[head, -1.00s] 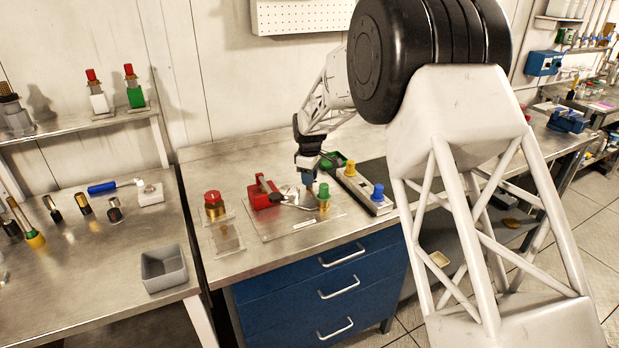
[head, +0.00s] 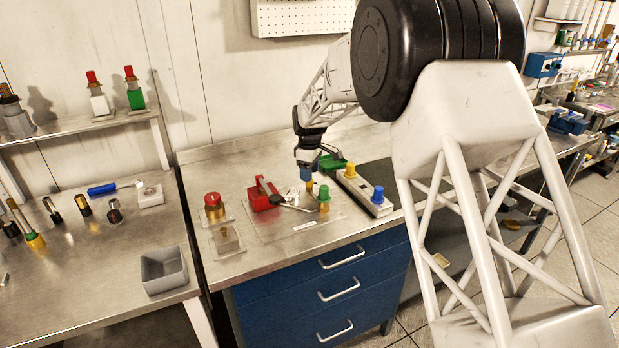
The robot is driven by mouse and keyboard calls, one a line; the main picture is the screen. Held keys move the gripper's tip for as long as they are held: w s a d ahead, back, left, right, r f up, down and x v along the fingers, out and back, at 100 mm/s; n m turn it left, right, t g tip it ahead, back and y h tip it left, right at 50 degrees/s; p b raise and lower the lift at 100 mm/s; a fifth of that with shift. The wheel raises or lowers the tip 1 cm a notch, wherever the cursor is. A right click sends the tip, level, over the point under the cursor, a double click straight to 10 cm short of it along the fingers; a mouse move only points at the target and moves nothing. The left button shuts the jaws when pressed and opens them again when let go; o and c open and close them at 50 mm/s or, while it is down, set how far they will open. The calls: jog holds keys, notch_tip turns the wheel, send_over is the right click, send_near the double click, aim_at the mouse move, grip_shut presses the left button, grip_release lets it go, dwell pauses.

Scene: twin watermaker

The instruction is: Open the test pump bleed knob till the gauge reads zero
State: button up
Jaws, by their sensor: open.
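The test pump stands on a clear plate (head: 280,233) on the steel bench. It has a red body (head: 263,198), a dark lever (head: 292,207) and a pale round part, perhaps the gauge (head: 293,197), whose reading is too small to tell. A green knob (head: 324,191) tops a brass post at the plate's right side. My gripper (head: 308,184) points down behind and left of the green knob, apart from it, and is open. A small brass-coloured piece shows just under its tips; I cannot tell whether they touch it.
A grey block with a yellow knob (head: 350,169) and a blue knob (head: 378,194) lies close to the right. A green tray (head: 333,163) is behind. A red-capped brass fitting (head: 213,206) stands left.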

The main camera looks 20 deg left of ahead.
jog(key=shift+r, duration=2.4)
jog(key=shift+d+r, duration=0.1)
jog(key=shift+d, duration=0.15)
jog(key=s+d+r+m, duration=0.3)
jog(key=s+d+r, duration=0.3)
jog(key=d, duration=0.5)
jog(key=s+d+r+m+t, duration=0.1)
jog(key=s+d+r+m, duration=0.25)
jog(key=s+d, duration=0.5)
jog(key=s+d+r+m, duration=0.2)
jog(key=s+d+r, duration=0.4)
jog(key=d, duration=0.6)
jog(key=s+d+f+m, duration=0.1)
jog(key=s+d+m, duration=0.2)
jog(key=s, duration=0.7)
jog(key=s+d+f+m+t, duration=0.1)
jog(key=s+d+f+m, duration=0.1)
jog(key=s+d, duration=0.6)
jog(key=s+d+f+m, duration=0.2)
jog(key=s+d+m, duration=0.2)
jog(key=s, duration=0.8)
jog(key=shift+s+d+f+t, duration=0.25)
jog(key=shift+s+d+t, duration=0.1)
jog(key=shift+d, duration=0.75)
